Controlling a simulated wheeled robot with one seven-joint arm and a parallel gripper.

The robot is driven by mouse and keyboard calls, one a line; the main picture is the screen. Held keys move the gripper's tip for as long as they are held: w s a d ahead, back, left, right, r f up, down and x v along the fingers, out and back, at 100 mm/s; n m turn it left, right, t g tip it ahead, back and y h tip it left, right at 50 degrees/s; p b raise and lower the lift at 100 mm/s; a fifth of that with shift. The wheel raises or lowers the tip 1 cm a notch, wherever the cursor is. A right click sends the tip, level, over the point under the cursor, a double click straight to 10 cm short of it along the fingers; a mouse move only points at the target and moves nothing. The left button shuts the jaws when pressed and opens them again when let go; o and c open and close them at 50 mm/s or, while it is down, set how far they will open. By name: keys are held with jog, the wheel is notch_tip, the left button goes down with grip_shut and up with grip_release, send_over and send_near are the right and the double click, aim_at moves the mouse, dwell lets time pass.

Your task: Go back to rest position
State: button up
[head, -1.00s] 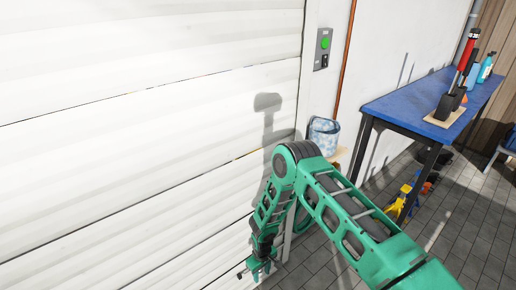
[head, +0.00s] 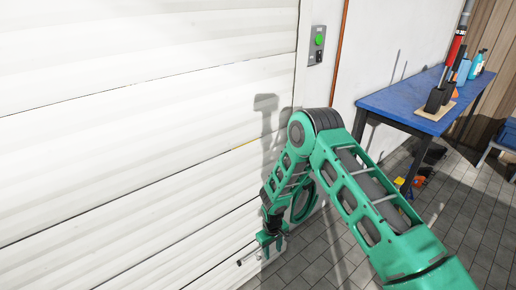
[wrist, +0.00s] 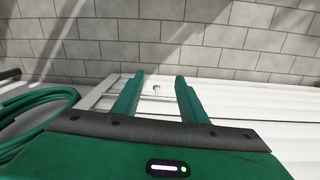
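My green gripper (head: 262,253) hangs low at the end of my bent arm, in front of the white slatted shutter door (head: 130,150). In the wrist view my gripper (wrist: 160,78) has its two green fingers spread apart, with nothing held between them. Behind the fingers are a pale metal strip with a small hole (wrist: 157,88) and grey floor tiles. Whether the fingers touch the strip cannot be told.
A blue-topped workbench (head: 395,100) with bottles and dark tools stands at right. A control box with a green button (head: 318,42) is on the wall. A green hose (wrist: 30,115) shows in the wrist view. Tiled floor (head: 450,235) is open at lower right.

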jog(key=w+d+r+m, duration=0.1)
jog(key=w+d+r, duration=0.1)
jog(key=d+r, duration=0.55)
jog(key=w+d+r+m, duration=0.1)
jog(key=d+r, duration=0.3)
jog(key=r, duration=0.6)
jog(key=s+d+r+m+h, duration=0.1)
jog(key=s+d+r+m, duration=0.15)
jog(key=d+r, duration=0.55)
jog(key=s+d+r+m, duration=0.1)
jog(key=s+d+r, duration=0.4)
jog(key=r, duration=0.5)
jog(key=s+d+r+m, duration=0.2)
jog(key=s+d+r, duration=0.4)
jog(key=r, duration=0.1)
jog(key=s+d+r+m, duration=0.1)
jog(key=s+r, duration=0.1)
jog(key=s, duration=0.6)
jog(key=s+d+r+m+y, duration=0.1)
jog(key=s+r+m, duration=0.1)
jog(key=s, duration=0.6)
jog(key=s+d+r+m, duration=0.2)
jog(key=s+r, duration=0.2)
jog(key=s, duration=0.4)
jog(key=shift+s+r+y, duration=0.25)
jog(key=shift+s+y, duration=0.05)
jog(key=shift+y, duration=0.1)
jog(key=shift+m, duration=0.25)
jog(key=shift+w+f, duration=0.25)
jog(key=shift+w, duration=0.4)
